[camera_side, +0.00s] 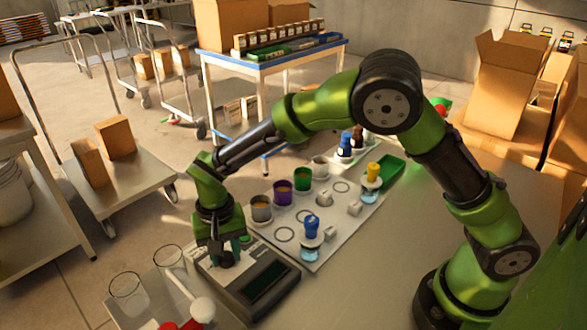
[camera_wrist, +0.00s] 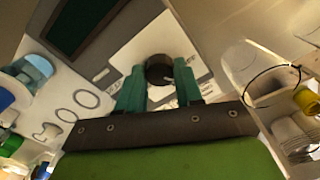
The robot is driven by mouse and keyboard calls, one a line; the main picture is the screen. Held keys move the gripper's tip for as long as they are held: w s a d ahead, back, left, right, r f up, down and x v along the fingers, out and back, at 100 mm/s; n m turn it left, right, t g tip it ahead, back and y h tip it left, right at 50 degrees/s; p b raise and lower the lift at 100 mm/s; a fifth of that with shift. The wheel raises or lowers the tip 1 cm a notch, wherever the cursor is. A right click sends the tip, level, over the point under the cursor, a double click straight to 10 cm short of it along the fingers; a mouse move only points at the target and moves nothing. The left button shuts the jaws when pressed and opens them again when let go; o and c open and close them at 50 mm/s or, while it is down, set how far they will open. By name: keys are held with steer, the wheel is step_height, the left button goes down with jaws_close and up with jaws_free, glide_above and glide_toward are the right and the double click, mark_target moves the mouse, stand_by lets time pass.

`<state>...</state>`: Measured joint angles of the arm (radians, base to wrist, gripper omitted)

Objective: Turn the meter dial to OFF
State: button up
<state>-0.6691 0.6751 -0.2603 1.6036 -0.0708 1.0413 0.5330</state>
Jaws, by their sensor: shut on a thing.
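The meter (camera_side: 262,275) is a grey box with a dark screen, lying on the table at the lower left in the side view. Its dark screen (camera_wrist: 80,25) shows at the top left in the wrist view. The black round dial (camera_wrist: 159,69) sits on a pale panel of the meter, between the green fingertips. My gripper (camera_side: 226,255) points down over the meter and is shut on the dial, with one finger on each side (camera_wrist: 160,82). The dial's pointer and the OFF mark cannot be made out.
A white board (camera_side: 290,222) with cups and blue- and yellow-topped bottles lies just behind the meter. Clear glass beakers (camera_side: 126,285) stand close on its left. A red and white item (camera_side: 200,312) is at the front edge. The table right of the meter is clear.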

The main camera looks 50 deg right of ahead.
mark_target(226, 256)
steer(key=n, duration=0.5)
steer(key=shift+r, duration=0.1)
steer(key=shift+n, duration=0.3)
stand_by(0.4)
steer(key=o, duration=1)
steer(key=shift+o, duration=0.2)
step_height(226, 256, up, 17)
